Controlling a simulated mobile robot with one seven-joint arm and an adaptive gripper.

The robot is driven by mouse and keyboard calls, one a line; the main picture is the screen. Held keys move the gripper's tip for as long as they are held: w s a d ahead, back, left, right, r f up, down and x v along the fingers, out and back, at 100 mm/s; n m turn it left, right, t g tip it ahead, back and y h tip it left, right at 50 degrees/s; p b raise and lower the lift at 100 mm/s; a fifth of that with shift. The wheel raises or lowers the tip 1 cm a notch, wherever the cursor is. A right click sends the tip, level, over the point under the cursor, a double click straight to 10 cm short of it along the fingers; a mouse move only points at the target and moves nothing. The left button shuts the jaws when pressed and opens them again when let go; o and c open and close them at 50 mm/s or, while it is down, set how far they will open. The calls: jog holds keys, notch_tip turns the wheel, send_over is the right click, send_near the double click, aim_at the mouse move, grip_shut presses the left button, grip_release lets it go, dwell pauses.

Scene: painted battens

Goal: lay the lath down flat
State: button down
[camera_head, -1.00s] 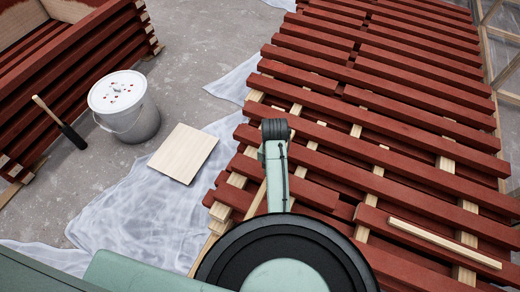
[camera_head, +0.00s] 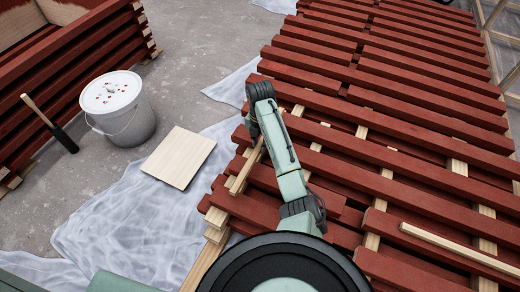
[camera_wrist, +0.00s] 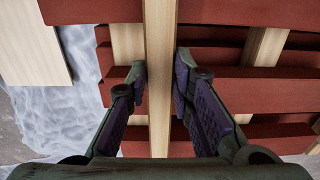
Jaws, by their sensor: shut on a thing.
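The lath is a narrow pale wood strip (camera_wrist: 160,40) that runs lengthwise through the middle of the wrist view, between my fingers. My gripper (camera_wrist: 160,82) is shut on it, with one pad at each side. In the head view a slanting pale strip beside my forearm looks like the same lath (camera_head: 245,166), over the near left edge of the red battens (camera_head: 350,110). My arm hides its upper part and most of the gripper there. I cannot tell whether the lath touches the battens or how far it is tilted.
Another pale strip (camera_head: 460,249) lies on the battens at the right. Left of the stack are a pale board (camera_head: 179,157) on a translucent sheet (camera_head: 120,220), a white bucket (camera_head: 120,112) and a dark-headed, wooden-handled tool (camera_head: 64,138). Grey floor (camera_head: 200,65) shows between the stacks.

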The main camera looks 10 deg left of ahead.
aim_at(260, 145)
jog(key=shift+f+b, duration=0.55)
jog(key=shift+f, duration=1)
jog(key=c, duration=1.4)
grip_release()
notch_tip(260, 145, up, 13)
jog(key=p, duration=0.4)
jog(key=shift+r, duration=0.15)
